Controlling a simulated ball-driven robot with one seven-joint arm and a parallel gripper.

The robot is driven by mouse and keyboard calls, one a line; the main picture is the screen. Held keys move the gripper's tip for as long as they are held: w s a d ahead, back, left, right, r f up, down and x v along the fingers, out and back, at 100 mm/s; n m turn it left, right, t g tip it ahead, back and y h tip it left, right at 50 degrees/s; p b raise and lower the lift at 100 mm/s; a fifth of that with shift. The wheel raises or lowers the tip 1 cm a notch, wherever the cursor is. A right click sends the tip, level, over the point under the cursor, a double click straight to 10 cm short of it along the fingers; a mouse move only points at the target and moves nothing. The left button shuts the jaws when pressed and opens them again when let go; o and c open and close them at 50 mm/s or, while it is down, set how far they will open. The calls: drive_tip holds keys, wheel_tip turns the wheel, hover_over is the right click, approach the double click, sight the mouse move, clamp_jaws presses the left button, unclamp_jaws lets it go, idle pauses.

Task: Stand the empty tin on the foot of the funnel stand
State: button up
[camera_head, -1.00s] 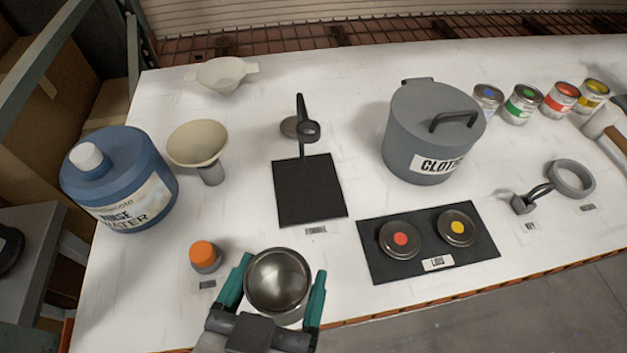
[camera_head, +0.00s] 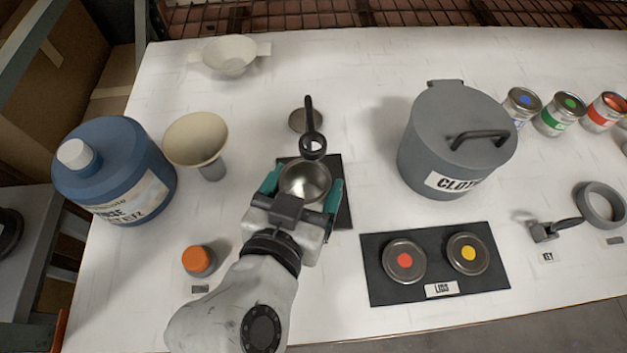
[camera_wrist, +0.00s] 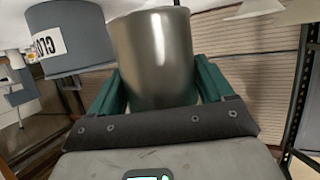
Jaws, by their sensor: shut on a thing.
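The empty tin (camera_head: 304,180) is a bare metal can, open at the top. My gripper (camera_head: 306,192) is shut on it, with a green finger on either side. The tin (camera_wrist: 155,58) also shows in the wrist view, between the fingers (camera_wrist: 158,88). In the head view the tin is over the black foot (camera_head: 343,205) of the funnel stand, in front of the stand's dark ring (camera_head: 313,146). Tin and gripper cover much of the foot. I cannot tell whether the tin touches it.
The pale funnel (camera_head: 196,140) and blue rinse bottle (camera_head: 115,170) stand left. An orange-capped bottle (camera_head: 198,260) is near my arm. The grey cloths bin (camera_head: 455,140) is right, behind the lids mat (camera_head: 382,290). A pale bowl (camera_head: 229,56) sits at the back.

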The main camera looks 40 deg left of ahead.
sight(310, 184)
drive_tip(key=w+f, duration=0.1)
drive_tip(key=w+a+f, duration=0.1)
drive_tip(key=f, duration=0.1)
drive_tip(key=w+a+f, duration=0.1)
drive_tip(key=f, duration=0.1)
drive_tip(key=shift+w+a+f, duration=0.1)
drive_tip(key=shift+w, duration=0.2)
drive_tip(key=shift+w+a+f, duration=0.1)
drive_tip(key=shift+w+f, duration=0.1)
drive_tip(key=shift+f, duration=1.65)
drive_tip(key=shift+f, duration=0.25)
drive_tip(key=o, duration=1)
drive_tip(key=shift+r, duration=0.1)
drive_tip(key=shift+r, duration=0.15)
drive_tip(key=b+v, duration=0.2)
drive_tip(key=v, duration=1)
